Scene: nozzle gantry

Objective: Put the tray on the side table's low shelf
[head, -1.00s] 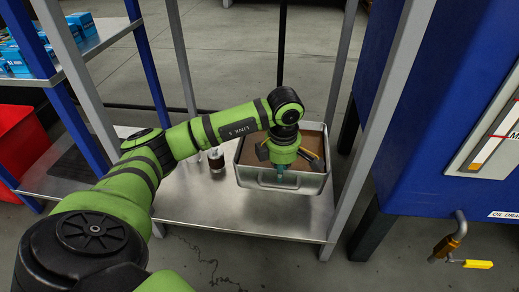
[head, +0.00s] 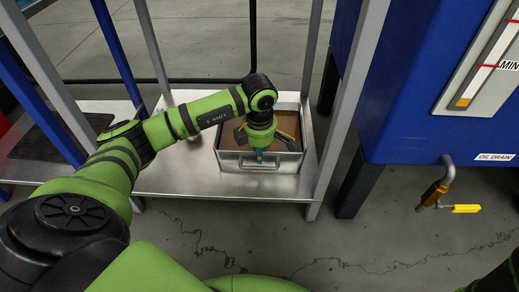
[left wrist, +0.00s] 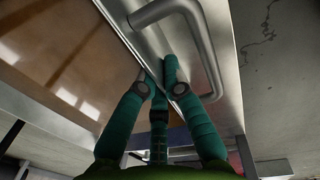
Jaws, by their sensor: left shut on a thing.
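The tray (head: 290,163) is a grey metal pan with a brown surface inside and a handle on its front wall. It sits at the right part of the side table's low shelf (head: 180,182), level as far as I can see, behind the front right leg. My left gripper (head: 260,155) points down at the tray's front wall, shut on its rim above the handle. In the left wrist view the fingers (left wrist: 158,78) straddle the tray's rim beside the handle (left wrist: 205,45). The tray's underside is hidden, so its contact with the shelf is not fully visible. My right gripper is not in view.
A blue machine (head: 415,90) with a yellow-handled drain valve (head: 455,208) stands close on the right. Metal legs (head: 350,95) frame the shelf. A dark mat (head: 50,140) lies at the left. Bare shelf shows left of the tray.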

